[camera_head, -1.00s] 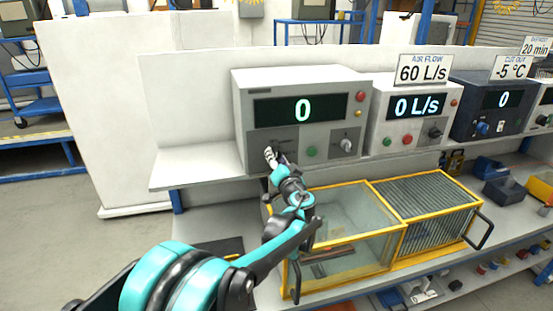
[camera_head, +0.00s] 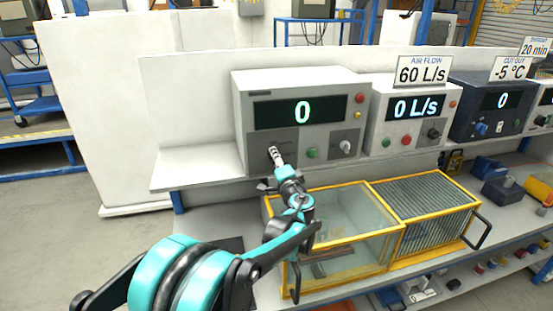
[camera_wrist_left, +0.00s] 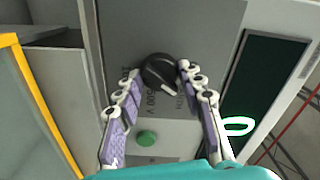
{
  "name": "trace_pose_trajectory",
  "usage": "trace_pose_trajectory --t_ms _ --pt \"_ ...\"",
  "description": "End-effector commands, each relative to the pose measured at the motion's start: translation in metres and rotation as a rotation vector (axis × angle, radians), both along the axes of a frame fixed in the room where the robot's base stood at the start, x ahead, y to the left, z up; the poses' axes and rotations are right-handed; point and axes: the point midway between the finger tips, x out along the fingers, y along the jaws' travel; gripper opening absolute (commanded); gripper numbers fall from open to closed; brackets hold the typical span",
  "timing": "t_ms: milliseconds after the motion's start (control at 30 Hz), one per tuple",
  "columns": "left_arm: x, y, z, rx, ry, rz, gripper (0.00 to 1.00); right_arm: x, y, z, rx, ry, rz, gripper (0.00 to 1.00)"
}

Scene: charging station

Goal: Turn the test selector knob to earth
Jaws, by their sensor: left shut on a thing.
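The test selector knob (camera_wrist_left: 160,72) is black with a white pointer mark, on the grey panel of the left tester (camera_head: 303,113). In the left wrist view my left gripper (camera_wrist_left: 159,76) has one finger on each side of it and is shut on it. The pointer mark aims toward the lower right of that view, and the printed labels around it, one reading 500 V, are partly hidden. In the head view my left gripper (camera_head: 274,154) reaches the lower left of the tester's front and hides the knob. The tester's display reads 0. My right gripper is not in view.
A green button (camera_head: 311,152) and another knob (camera_head: 346,147) sit right of the gripper. A yellow-framed glass box (camera_head: 335,235) stands below, near my left arm. More testers, one with an air flow sign (camera_head: 424,70), stand to the right.

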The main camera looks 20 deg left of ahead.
Motion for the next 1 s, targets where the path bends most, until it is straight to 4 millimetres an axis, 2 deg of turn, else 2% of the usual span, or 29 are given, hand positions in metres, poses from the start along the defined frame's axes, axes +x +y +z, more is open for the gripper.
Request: trace_pose_trajectory --t_ms 400,1000 --pt "0.0001 0.0002 -0.0003 0.177 0.14 0.001 0.09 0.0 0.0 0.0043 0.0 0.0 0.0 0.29" --pt "0.0 0.0001 -0.0007 0.213 0.169 0.001 0.09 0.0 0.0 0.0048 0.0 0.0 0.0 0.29"
